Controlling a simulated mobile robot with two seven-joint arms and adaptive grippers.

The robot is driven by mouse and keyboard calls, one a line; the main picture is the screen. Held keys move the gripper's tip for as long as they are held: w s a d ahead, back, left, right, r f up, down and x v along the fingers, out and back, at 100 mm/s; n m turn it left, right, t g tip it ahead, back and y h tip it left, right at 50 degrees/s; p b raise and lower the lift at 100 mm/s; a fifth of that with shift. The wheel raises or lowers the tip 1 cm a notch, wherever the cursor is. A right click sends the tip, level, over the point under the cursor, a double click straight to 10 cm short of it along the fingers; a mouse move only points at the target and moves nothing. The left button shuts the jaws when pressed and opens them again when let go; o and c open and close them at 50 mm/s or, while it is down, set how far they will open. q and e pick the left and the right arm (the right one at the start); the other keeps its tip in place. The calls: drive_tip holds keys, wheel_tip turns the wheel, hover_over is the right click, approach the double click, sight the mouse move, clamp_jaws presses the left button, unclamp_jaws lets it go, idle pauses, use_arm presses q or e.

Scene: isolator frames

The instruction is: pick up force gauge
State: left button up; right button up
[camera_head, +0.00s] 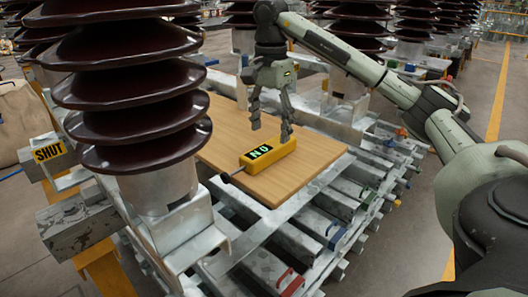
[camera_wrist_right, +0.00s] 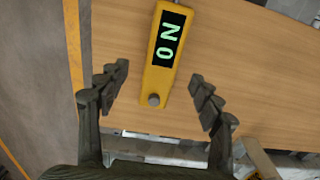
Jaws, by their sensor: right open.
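The force gauge (camera_head: 268,156) is a yellow box with a dark display and green characters, lying on a wooden board (camera_head: 225,127). A thin probe sticks out of its left end in the head view. My right gripper (camera_head: 271,133) is open above the board at the gauge's far side, its fingers pointing down. In the right wrist view the gauge (camera_wrist_right: 162,55) lies ahead, between the lines of the two spread fingers (camera_wrist_right: 160,88). Its round grey knob (camera_wrist_right: 153,100) is at the near end. No finger visibly closes on it. My left gripper is not in view.
A tall brown ribbed insulator (camera_head: 130,95) stands on the left, close to the board. A "SHUT" sign (camera_head: 48,152) is beside it. Metal frame beams (camera_head: 322,182) run under and around the board. More insulators stand behind. The board around the gauge is clear.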

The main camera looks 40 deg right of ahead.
sight(271, 145)
drive_tip(key=shift+f, duration=0.4)
drive_tip(key=shift+d+f, duration=0.1)
drive_tip(key=shift+f, duration=0.2)
drive_tip(key=f, duration=0.3)
drive_tip(key=shift+w+d+f, duration=0.1)
drive_tip(key=shift+d+f, duration=0.2)
drive_tip(key=shift+f, duration=0.4)
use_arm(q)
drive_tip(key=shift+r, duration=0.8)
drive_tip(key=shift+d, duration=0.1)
use_arm(e)
clamp_jaws()
